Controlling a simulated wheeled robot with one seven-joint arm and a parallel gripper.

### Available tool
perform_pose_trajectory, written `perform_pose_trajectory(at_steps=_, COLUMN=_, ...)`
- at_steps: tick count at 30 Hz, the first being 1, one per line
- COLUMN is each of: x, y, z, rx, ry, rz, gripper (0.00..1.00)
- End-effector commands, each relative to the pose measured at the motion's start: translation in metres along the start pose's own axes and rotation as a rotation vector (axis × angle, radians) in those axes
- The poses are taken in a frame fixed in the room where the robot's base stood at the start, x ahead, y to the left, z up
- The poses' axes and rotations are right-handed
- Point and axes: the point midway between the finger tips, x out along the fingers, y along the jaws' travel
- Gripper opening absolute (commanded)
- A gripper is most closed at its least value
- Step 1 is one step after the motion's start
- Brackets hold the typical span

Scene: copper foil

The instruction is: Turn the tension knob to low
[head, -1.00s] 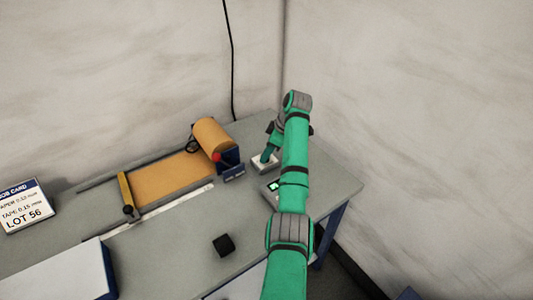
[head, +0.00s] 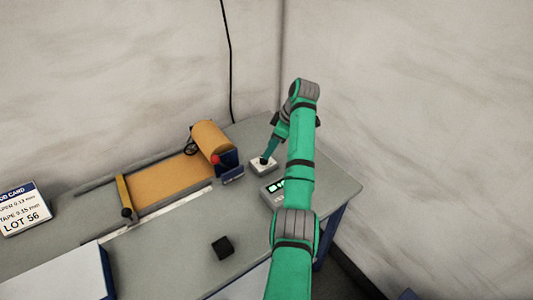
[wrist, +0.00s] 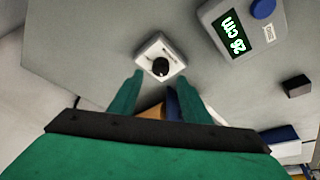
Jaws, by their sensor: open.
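The tension knob (wrist: 160,66) is a round black knob with a small light mark, on a square white base (wrist: 147,52). The base also shows in the head view (head: 257,168), on the bench near the back corner. My gripper (wrist: 160,77) is open, its two green fingers pointing at the knob, one towards each side of it. In the head view my gripper (head: 267,153) is over the white base, and its fingers partly hide the knob. I cannot tell whether the fingers touch the knob. Any setting labels are too small to read.
A grey display box (wrist: 237,35) with a blue button stands beside the base, reading "26 cm". A copper-coloured roll (head: 211,138) with a sheet lies left of it. A black block (head: 222,247) and a job card (head: 22,210) are on the bench. Walls close in behind.

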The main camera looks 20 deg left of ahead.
Motion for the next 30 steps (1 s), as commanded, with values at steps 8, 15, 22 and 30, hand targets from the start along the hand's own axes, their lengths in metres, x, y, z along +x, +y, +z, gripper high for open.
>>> perform_pose_trajectory(at_steps=8, x=-0.045, y=0.001, z=0.001, rx=0.001, ry=0.0, rz=0.003, gripper=0.43)
perform_pose_trajectory(at_steps=15, x=-0.056, y=0.0, z=0.0, rx=0.0, ry=0.0, rz=0.0, gripper=0.43)
perform_pose_trajectory(at_steps=22, x=-0.056, y=0.0, z=0.0, rx=0.0, ry=0.0, rz=0.0, gripper=0.43)
perform_pose_trajectory(at_steps=30, x=-0.056, y=0.0, z=0.0, rx=0.0, ry=0.0, rz=0.0, gripper=0.43)
